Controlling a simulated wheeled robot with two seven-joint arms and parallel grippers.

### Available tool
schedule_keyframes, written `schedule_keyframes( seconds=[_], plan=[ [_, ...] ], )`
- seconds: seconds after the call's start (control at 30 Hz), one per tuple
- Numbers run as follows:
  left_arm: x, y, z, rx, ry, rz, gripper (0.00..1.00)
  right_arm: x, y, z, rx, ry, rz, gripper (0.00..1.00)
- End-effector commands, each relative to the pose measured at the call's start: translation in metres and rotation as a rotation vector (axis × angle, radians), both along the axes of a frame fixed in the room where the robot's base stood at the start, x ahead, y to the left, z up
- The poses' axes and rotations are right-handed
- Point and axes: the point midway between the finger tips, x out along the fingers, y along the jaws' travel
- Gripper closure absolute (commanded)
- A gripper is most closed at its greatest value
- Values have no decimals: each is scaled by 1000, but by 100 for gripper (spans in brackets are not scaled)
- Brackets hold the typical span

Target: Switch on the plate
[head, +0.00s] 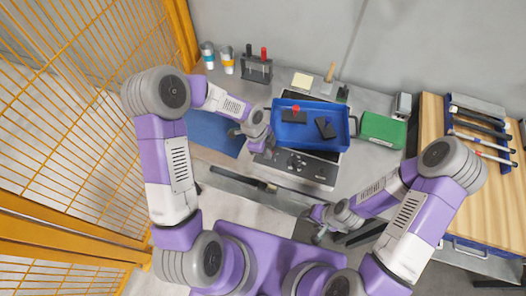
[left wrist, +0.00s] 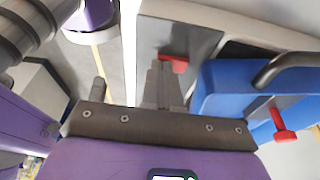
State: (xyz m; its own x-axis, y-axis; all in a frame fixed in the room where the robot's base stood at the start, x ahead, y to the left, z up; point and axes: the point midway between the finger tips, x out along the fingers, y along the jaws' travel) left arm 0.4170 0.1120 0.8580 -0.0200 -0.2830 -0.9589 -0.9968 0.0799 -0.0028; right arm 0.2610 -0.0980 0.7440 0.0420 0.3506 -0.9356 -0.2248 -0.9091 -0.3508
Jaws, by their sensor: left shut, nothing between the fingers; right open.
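The plate (head: 323,173) is a grey unit with a dark front panel of buttons on the bench, under a blue tray (head: 309,145). My left gripper (head: 256,146) is at the panel's left end, shut and empty. In the left wrist view its closed fingers (left wrist: 164,85) point at a small red piece (left wrist: 174,63) on a grey surface. The fingertips overlap the red piece in the picture; I cannot tell if they touch. My right gripper (head: 320,228) is open in front of the bench edge, away from the plate.
The blue tray holds dark pieces and a red-topped item (head: 296,109). A blue mat (head: 212,134) lies left, a green box (head: 383,130) right. Cups (head: 227,62) and a rack (head: 257,70) stand at the back left. A yellow mesh fence (head: 80,110) bounds the left.

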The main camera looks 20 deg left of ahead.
Motion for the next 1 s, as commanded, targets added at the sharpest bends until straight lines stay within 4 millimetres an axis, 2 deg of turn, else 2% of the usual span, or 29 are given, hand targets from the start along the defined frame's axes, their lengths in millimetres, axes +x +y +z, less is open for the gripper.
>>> schedule_keyframes(
  seconds=[0.03, 0.33, 0.7, 1.0],
  plan=[
    [0, -6, -6, -1, -16, -15, 100, 0, 1, -9, 1, 0, 2, 42],
    [2, -5, -3, 1, -9, -13, 100, 0, 0, -4, 0, 1, 0, 42],
    [16, -5, 2, 0, -11, -10, 100, 0, 0, -1, 0, 1, 0, 42],
    [16, -6, 3, 0, -12, -11, 100, 0, 0, -1, 0, 1, 0, 42]
  ],
)
